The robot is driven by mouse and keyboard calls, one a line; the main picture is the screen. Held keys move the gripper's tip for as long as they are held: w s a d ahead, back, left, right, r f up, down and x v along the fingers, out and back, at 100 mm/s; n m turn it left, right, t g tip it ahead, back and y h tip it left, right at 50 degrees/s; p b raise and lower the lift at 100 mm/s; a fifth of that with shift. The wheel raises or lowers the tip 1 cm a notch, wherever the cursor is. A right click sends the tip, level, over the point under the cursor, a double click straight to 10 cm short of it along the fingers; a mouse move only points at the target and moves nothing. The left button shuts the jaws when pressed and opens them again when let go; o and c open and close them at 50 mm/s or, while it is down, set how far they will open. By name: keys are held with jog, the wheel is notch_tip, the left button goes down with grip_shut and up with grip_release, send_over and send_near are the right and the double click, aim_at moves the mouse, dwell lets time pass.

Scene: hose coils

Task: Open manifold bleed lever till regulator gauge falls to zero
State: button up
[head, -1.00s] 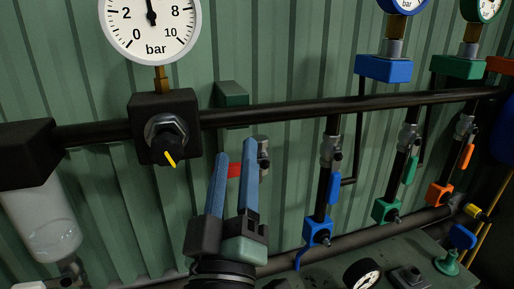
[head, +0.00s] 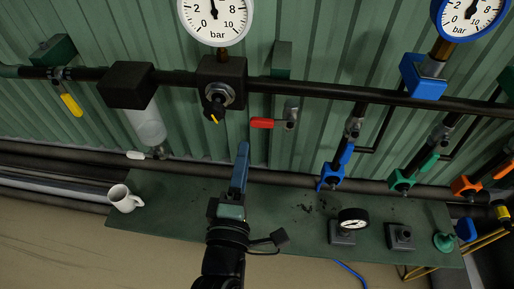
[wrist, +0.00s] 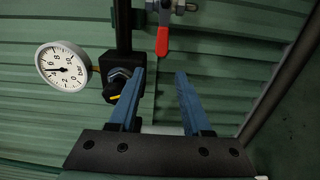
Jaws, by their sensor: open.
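The regulator gauge (head: 215,12) is white-rimmed, and its needle points nearly straight up, around mid-scale, well off zero. It also shows in the wrist view (wrist: 62,66). The black regulator (head: 220,84) below it has a knob with a yellow mark. A red lever (head: 262,123) lies sideways, its grip pointing left from a metal valve (head: 291,115) under the manifold pipe. My gripper (head: 241,160) is below and left of the red lever, its fingers overlapping there. In the wrist view my gripper (wrist: 161,73) is open and empty, with the red lever (wrist: 162,40) beyond the fingertips, apart from them.
Blue (head: 337,167), green (head: 418,172) and orange valve branches stand to the right. A yellow lever (head: 70,105) and a filter bowl (head: 146,125) are to the left. The green bench (head: 290,215) below holds a white mug (head: 124,199) and a loose black gauge (head: 352,220).

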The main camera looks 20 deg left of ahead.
jog(key=x, duration=0.8)
jog(key=shift+w+a, duration=0.2)
jog(key=shift+w, duration=0.05)
jog(key=shift+w+a+f, duration=0.1)
jog(key=shift+w+f, duration=0.05)
dwell(0.4)
grip_shut()
jog(key=w+d+f+n, duration=0.2)
jog(key=d+f+n, duration=0.6)
jog(key=n, duration=0.9)
jog(key=shift+w+f+n, duration=0.15)
jog(key=shift+f+n, duration=0.1)
jog(key=shift+n, duration=0.15)
jog(key=shift+c, duration=0.2)
grip_release()
